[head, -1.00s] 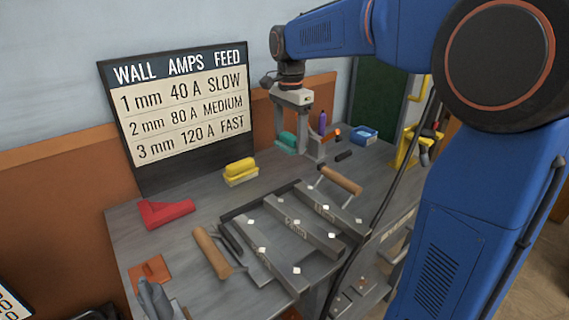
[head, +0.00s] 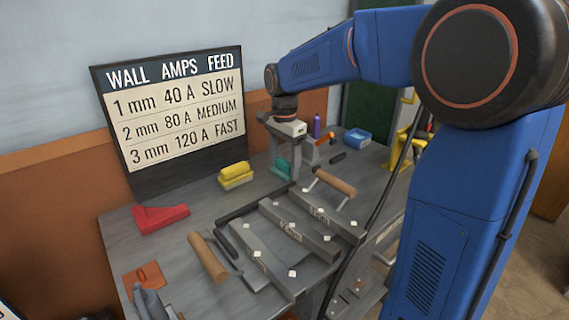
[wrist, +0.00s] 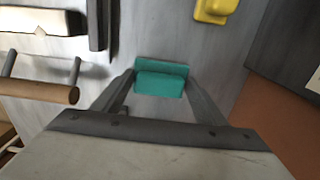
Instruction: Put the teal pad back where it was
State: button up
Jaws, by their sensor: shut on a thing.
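The teal pad (head: 281,168) is at the back of the grey workbench (head: 190,268), partly hidden by my gripper in the head view. In the wrist view the teal pad (wrist: 161,78) sits between the two fingertips. My gripper (head: 288,165) points down and is shut on the pad. The pad is at or just above the bench top; I cannot tell whether it touches.
A yellow block (head: 236,175) stands left of the pad, in front of the sign board (head: 175,110). Metal bars (head: 300,230) lie in front.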

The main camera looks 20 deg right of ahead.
aim_at(285, 162)
jog(key=o, duration=1.1)
jog(key=shift+f, duration=0.1)
notch_tip(285, 162, up, 12)
jog(key=shift+r, duration=0.15)
